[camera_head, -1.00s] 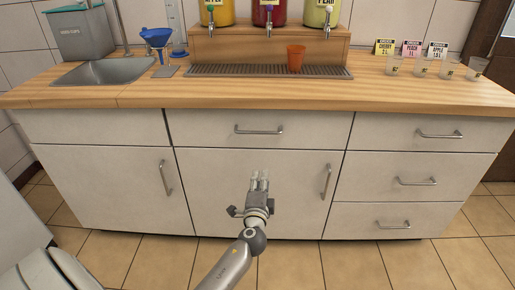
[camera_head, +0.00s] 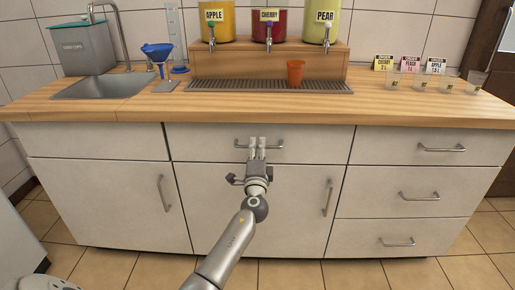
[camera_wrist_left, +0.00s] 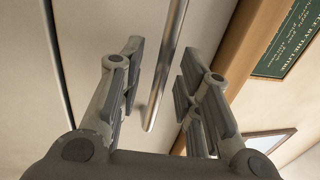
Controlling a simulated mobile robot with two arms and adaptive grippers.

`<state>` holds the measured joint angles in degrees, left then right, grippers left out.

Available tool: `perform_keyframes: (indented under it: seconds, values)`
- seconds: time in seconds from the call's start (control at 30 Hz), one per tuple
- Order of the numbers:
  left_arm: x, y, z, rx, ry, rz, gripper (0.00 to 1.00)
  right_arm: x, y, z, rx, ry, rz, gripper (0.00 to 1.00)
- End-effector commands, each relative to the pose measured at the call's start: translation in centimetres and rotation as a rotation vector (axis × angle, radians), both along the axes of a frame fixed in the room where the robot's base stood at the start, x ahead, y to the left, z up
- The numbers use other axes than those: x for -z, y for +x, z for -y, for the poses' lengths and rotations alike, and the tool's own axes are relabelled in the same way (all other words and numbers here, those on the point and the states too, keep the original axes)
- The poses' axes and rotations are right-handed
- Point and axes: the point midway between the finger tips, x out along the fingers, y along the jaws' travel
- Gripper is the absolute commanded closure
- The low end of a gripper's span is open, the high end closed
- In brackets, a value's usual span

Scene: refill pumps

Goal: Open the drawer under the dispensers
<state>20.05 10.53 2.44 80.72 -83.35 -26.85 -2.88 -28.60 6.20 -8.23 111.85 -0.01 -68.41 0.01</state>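The drawer (camera_head: 205,141) under the dispensers is a wide white front below the counter and looks shut. Its metal bar handle (camera_head: 274,145) runs across the middle of the front. My left gripper (camera_head: 257,146) is in front of the handle. In the left wrist view, the handle (camera_wrist_left: 165,70) passes between the two parted fingers (camera_wrist_left: 158,88) of the left gripper. The fingers are open and stand apart from the bar on both sides. My right gripper is in neither view.
Three dispensers, apple (camera_head: 215,20), cherry (camera_head: 269,20) and pear (camera_head: 322,20), stand on a wooden stand. An orange cup (camera_head: 296,73) is on the drip grate (camera_head: 228,86). Cabinet doors (camera_head: 225,205) lie below the drawer. Clear cups (camera_head: 445,83) stand at the right.

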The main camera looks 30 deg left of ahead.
Motion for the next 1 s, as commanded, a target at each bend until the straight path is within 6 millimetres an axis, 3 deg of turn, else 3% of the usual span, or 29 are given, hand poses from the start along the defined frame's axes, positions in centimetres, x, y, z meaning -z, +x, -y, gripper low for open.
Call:
perform_keyframes:
  seconds: [0.4,0.67,1.0]
  values:
    - [-0.21,0.74,-0.49,0.000,0.001,-0.001,0.68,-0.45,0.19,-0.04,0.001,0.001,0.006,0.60]
    - [-0.18,0.73,-0.47,0.000,0.000,0.000,0.99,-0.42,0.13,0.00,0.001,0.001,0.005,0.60]
    - [-0.14,0.72,-0.45,0.000,-0.001,-0.001,1.00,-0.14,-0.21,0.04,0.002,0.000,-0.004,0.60]
